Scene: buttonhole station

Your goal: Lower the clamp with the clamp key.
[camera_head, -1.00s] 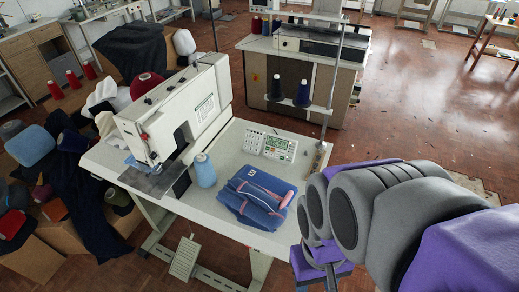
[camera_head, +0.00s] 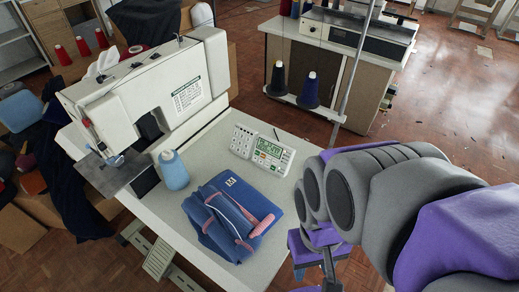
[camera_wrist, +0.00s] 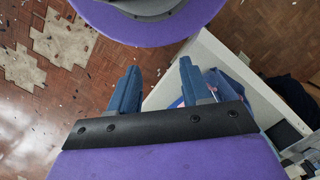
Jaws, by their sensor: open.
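The white sewing machine (camera_head: 165,92) stands at the left of the table. The clamp area under its head (camera_head: 118,160) is small and I cannot make out how high the clamp is. A keypad (camera_head: 243,141) and a control panel with a green display (camera_head: 270,154) are on the table behind the blue garment. Single keys are too small to tell apart, so I cannot pick out the clamp key. My gripper (camera_wrist: 157,78) is open and empty in the wrist view, with two blue fingers apart. In the head view my arm is at the right, beside the table, apart from the panel.
A folded blue garment (camera_head: 230,217) with pink straps lies on the white table (camera_head: 178,238). A blue thread cone (camera_head: 173,170) stands by the machine head. A thin metal pole (camera_head: 347,75) and dark cones (camera_head: 311,90) rise behind the table. Brown floor is open at right.

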